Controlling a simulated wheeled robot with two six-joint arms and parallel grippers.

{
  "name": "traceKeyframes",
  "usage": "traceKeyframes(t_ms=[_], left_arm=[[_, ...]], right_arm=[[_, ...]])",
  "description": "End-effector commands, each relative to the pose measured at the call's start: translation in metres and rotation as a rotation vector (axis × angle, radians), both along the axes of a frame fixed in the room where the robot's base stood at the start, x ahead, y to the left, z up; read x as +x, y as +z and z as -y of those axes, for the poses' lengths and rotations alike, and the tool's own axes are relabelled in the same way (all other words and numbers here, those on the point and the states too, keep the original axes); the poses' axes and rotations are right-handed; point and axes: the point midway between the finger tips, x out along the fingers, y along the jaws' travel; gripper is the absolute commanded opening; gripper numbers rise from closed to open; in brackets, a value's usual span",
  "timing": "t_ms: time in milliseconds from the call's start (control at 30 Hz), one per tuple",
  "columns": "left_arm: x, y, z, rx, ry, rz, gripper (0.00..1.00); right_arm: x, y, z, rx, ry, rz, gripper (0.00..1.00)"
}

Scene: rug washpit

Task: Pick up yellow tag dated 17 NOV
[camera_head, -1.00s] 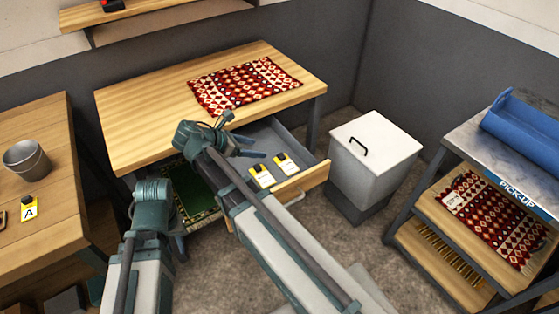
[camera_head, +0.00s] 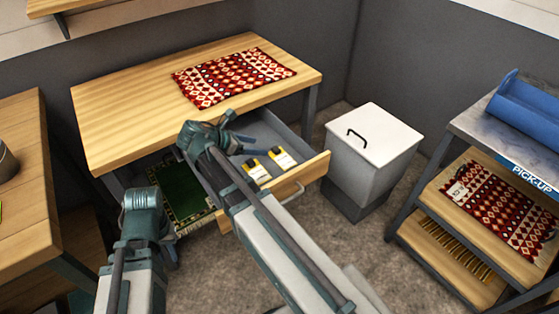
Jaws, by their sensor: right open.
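Two yellow-and-white tags lie side by side in the open grey drawer (camera_head: 268,137): a left tag (camera_head: 257,172) and a right tag (camera_head: 283,159). Their print is too small to read, so I cannot tell which is dated 17 NOV. My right gripper (camera_head: 246,143) is open and empty at the drawer's left part, up and left of the tags and apart from them. My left gripper (camera_head: 170,256) is low at the left, mostly hidden behind its own arm; its jaws cannot be made out.
The drawer hangs under a wooden table (camera_head: 130,115) bearing a red patterned rug (camera_head: 232,77). A green rug (camera_head: 185,198) lies beneath. A white lidded bin (camera_head: 375,145) stands right of the drawer. A pick-up shelf (camera_head: 445,205) is at the right, another wooden table (camera_head: 25,225) at the left.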

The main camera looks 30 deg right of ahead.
Motion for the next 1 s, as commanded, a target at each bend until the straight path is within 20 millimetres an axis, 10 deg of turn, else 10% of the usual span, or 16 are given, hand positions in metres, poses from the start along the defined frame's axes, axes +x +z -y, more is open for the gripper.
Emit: traceKeyframes(t_ms=[1000], left_arm=[[0.000,-0.049,-0.001,0.003,-0.001,0.001,0.27]], right_arm=[[0.003,-0.049,0.069,0.000,0.000,0.000,0.72]])
